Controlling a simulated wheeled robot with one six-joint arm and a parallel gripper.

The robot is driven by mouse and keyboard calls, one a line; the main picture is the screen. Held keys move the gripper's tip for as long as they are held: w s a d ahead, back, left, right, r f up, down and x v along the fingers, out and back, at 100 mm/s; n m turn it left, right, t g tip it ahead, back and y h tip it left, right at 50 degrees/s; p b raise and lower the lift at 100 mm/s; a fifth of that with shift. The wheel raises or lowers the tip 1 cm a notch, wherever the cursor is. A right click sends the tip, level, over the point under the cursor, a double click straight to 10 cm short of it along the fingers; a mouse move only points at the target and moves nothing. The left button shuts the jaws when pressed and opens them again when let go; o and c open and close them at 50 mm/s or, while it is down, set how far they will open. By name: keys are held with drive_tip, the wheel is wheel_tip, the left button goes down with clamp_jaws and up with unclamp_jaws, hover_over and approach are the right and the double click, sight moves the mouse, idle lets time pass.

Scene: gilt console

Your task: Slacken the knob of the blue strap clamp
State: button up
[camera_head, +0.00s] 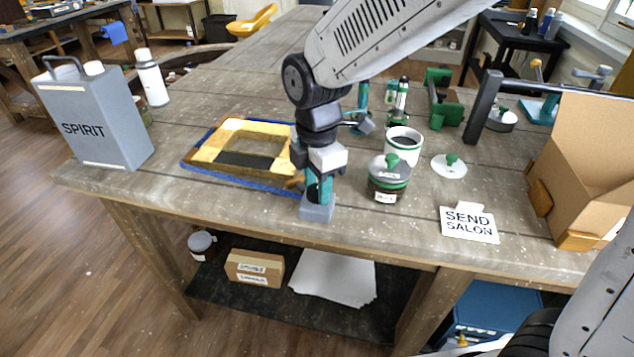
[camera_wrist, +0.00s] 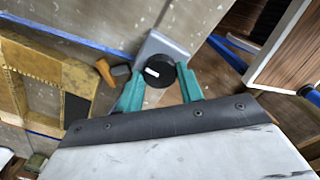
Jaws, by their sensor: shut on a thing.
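A blue strap (camera_head: 240,182) lies around the gilt frame (camera_head: 208,152), which is flat on the bench. The strap runs toward a grey clamp body (camera_head: 317,214) near the bench's front edge; the body also shows in the wrist view (camera_wrist: 160,46). A round black knob (camera_wrist: 160,76) with a white mark sits at the grey body. My gripper (camera_head: 319,190) points down over the clamp, and its teal fingers (camera_wrist: 159,72) are shut on the knob from both sides. The knob is mostly hidden by the fingers in the head view.
An orange-handled piece (camera_wrist: 104,72) lies beside the strap, left of my gripper. A green-lidded jar (camera_head: 388,180) and white pot (camera_head: 403,146) stand close on the right.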

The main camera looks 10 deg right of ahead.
drive_tip(key=o, duration=1)
drive_tip(key=shift+d, duration=0.1)
drive_tip(key=shift+r, duration=0.1)
wheel_tip(320, 180, up, 8)
drive_tip(key=shift+f, duration=0.2)
